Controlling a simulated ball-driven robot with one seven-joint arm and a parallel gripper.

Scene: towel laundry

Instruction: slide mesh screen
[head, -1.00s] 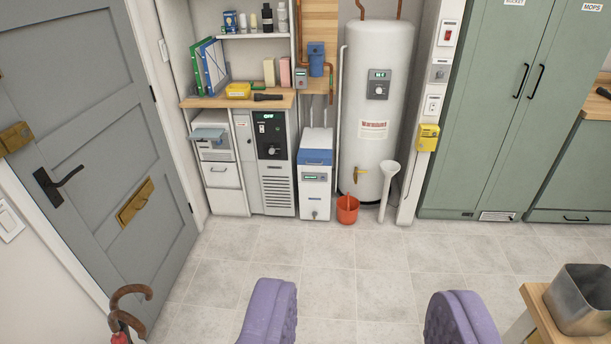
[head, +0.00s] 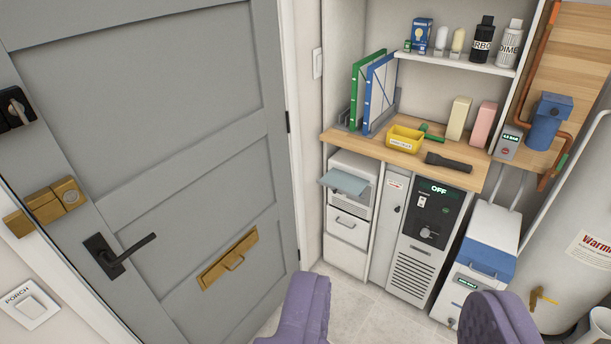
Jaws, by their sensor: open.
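I cannot make out a mesh screen for sure. A grey panel unit (head: 431,232) marked "OFF" has a dark control face above and a slotted grille (head: 411,280) low on its front. My gripper (head: 403,312) shows two purple padded fingers at the bottom edge, wide apart and empty. It appears in front of the unit and touches nothing that I can see.
A grey door (head: 150,120) with a black lever handle (head: 118,256) and brass fittings fills the left. A wooden counter (head: 463,172) holds binders, a yellow tray (head: 404,139) and a torch (head: 448,162). A blue-lidded white box (head: 487,248) and a white tank (head: 570,225) stand right. Little floor shows.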

